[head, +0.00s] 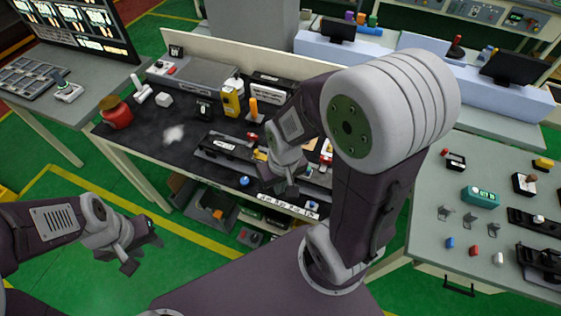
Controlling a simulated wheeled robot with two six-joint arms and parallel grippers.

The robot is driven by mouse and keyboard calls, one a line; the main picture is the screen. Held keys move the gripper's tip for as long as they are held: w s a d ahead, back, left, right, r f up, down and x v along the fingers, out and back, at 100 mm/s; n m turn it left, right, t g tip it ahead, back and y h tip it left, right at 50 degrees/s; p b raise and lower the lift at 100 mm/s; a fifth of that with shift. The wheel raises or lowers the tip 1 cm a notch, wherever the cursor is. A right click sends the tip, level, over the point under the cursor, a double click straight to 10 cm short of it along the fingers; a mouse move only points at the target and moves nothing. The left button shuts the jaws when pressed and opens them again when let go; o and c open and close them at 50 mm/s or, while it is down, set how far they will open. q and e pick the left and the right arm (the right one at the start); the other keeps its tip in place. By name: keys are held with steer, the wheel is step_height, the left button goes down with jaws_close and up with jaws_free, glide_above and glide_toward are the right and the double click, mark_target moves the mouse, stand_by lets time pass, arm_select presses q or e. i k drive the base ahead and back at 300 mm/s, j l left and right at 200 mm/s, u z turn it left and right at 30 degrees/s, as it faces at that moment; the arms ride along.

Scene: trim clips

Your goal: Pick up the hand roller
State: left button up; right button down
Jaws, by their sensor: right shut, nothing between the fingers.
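I cannot make out the hand roller with certainty. A white tool with a handle-like shape (140,91) lies on the left part of the dark-topped bench (150,135), but it is too small to identify. My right gripper (291,188) points down over the front edge of the bench, shut and empty. My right arm hides part of the bench's right side. My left gripper (143,252) is over the green floor at the lower left, away from the bench, with its fingers apart and nothing between them.
The bench holds a red pot (117,114), a yellow device (232,98) and an orange-handled item (253,107). A grey table (425,255) on the right carries small clips, a teal device (480,197) and black fixtures. Bins sit beneath the bench.

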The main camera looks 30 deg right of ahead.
mark_target(254, 115)
steer(key=i+j+z, duration=0.3)
steer(key=j, duration=0.3)
steer(key=i+j+z, duration=0.15)
steer(key=i+j, duration=0.15)
steer(key=i+j+z, duration=0.15)
steer(key=j, duration=0.25)
